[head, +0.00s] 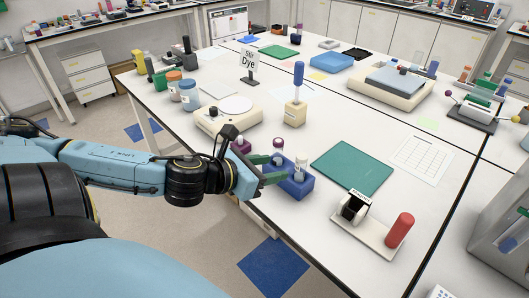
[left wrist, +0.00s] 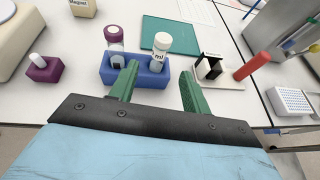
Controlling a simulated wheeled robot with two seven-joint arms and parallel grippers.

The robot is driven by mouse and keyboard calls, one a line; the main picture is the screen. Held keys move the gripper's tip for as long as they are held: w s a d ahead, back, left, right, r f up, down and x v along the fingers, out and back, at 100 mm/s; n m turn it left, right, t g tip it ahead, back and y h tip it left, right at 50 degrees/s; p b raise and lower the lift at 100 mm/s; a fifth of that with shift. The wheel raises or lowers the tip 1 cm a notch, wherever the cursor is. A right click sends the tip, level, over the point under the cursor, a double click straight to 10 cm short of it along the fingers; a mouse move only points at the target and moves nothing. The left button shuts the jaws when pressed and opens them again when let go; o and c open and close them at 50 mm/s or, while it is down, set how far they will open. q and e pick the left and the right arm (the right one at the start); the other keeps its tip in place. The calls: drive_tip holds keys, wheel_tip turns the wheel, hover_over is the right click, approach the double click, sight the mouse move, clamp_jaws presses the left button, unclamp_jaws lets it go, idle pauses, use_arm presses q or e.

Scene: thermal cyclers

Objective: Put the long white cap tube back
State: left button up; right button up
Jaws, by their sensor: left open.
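A blue rack (head: 296,188) stands near the table's front edge; it also shows in the left wrist view (left wrist: 147,79). A white-capped tube (head: 301,163) stands upright at the rack's right end; it also shows in the left wrist view (left wrist: 160,44). A purple-capped tube (left wrist: 115,42) stands at the rack's left end. A small purple block (left wrist: 44,72) with a short white-topped piece is left of the rack. My left gripper (left wrist: 159,70) is open and empty, its green fingers at the rack's near side, with the white-capped tube beyond the gap. My right gripper is not in view.
A teal folder (head: 352,168) lies behind the rack. A white stand (head: 363,231) with a black-and-white holder and a red cylinder (head: 399,230) is to the right. A balance-like device (head: 228,117) and a magnet block (head: 295,113) stand further back.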

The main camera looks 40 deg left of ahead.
use_arm(q)
drive_tip(key=shift+s+r, duration=0.25)
drive_tip(key=shift+s, duration=0.25)
idle(0.4)
